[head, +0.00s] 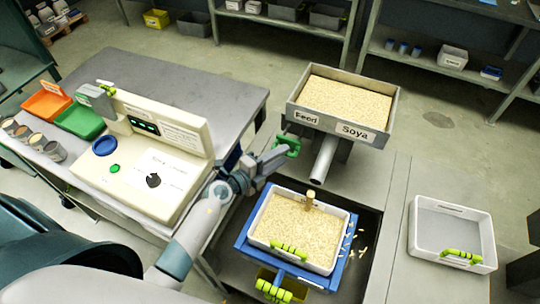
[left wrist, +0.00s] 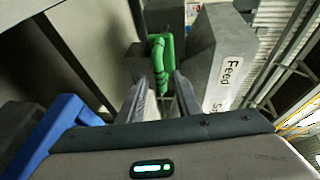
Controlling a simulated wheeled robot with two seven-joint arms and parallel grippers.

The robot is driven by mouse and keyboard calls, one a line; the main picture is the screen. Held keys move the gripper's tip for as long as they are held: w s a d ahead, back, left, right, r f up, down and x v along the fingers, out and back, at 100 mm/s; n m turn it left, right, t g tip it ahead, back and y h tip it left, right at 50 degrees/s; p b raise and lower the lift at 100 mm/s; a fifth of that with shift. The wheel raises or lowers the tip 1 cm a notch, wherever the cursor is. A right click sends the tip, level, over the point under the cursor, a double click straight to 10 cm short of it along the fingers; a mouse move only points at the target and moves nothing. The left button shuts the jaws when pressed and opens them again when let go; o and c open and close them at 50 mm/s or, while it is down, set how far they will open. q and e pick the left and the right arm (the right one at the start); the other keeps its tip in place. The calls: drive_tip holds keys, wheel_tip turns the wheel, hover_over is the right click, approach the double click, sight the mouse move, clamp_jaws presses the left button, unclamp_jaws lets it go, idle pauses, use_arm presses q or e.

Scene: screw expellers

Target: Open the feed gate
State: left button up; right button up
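The feed gate's green handle (head: 288,146) sits at the left front corner of the soya feed hopper (head: 390,128), above a grey spout (head: 324,160). My left gripper (head: 273,157) is right at the handle. In the left wrist view the green handle (left wrist: 160,62) lies straight ahead, in line with the gap between the two fingers of the left gripper (left wrist: 163,88). The fingers are apart, with gaps beside the handle; I cannot tell whether either touches it. The gate plate itself is hidden. My right gripper is not in view.
A blue-framed tray (head: 342,262) of pale feed with green grips stands below the spout, with pellets spilled beside it. An empty white bin (head: 419,235) is at right. A cream control panel (head: 190,188) stands on the left table (head: 215,85), close to my left arm.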

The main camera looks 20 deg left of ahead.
use_arm(q)
drive_tip(key=b+v, duration=0.2)
drive_tip(key=v, duration=1.5)
drive_tip(key=shift+s+r, duration=0.15)
drive_tip(key=shift+s, duration=0.05)
